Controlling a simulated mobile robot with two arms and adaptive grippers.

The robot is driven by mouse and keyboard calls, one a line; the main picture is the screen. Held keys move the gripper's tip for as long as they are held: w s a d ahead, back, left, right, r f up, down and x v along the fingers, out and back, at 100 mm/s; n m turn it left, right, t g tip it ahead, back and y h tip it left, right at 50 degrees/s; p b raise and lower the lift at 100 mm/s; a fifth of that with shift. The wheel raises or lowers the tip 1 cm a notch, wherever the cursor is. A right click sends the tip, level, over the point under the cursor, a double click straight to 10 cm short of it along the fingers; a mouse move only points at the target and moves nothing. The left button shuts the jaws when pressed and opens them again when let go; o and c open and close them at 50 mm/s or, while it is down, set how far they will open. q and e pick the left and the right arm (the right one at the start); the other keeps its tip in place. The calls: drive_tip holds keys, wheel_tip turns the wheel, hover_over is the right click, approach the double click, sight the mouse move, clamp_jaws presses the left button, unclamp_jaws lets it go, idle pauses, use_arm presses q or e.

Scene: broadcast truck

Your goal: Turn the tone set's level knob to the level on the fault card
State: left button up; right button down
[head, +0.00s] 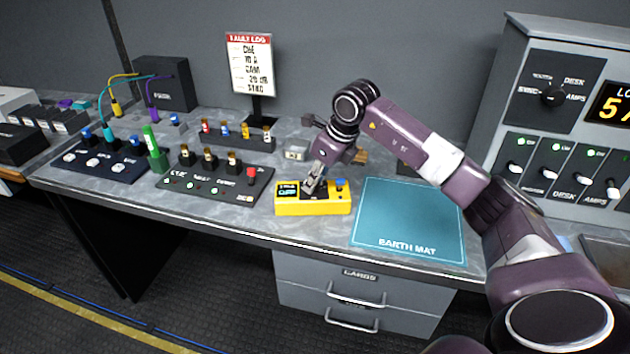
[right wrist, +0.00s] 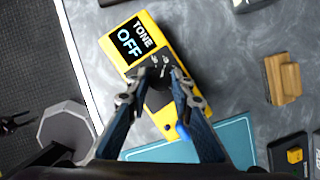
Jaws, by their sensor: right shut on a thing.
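The yellow tone set (head: 333,207) lies on the bench left of the earth mat. Its screen (right wrist: 130,38) reads "TONE OFF" in the right wrist view. My right gripper (head: 314,188) comes down on it from above. In the right wrist view my right gripper (right wrist: 158,84) is shut on the dark level knob (right wrist: 159,69), which the fingers partly hide. A blue button (head: 340,182) is at the tone set's right end. The fault card (head: 250,63), headed "FAULT LOG", stands upright at the back; one line looks like "20 dB", but the print is small.
The teal earth mat (head: 408,222) lies flat right of the tone set. A grey console (head: 560,120) stands at the right. A wooden block (right wrist: 282,78) lies behind the tone set.

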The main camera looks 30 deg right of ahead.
drive_tip(key=shift+d+n+y, duration=0.1)
drive_tip(key=shift+n+y, duration=0.3)
drive_tip(key=shift+n, duration=0.7)
drive_tip(key=shift+w+n+g+y, duration=0.1)
drive_tip(key=shift+n+g+y, duration=0.45)
drive_tip(key=shift+n, duration=1.05)
drive_tip(key=c, duration=1.7)
unclamp_jaws()
drive_tip(key=v, duration=1.2)
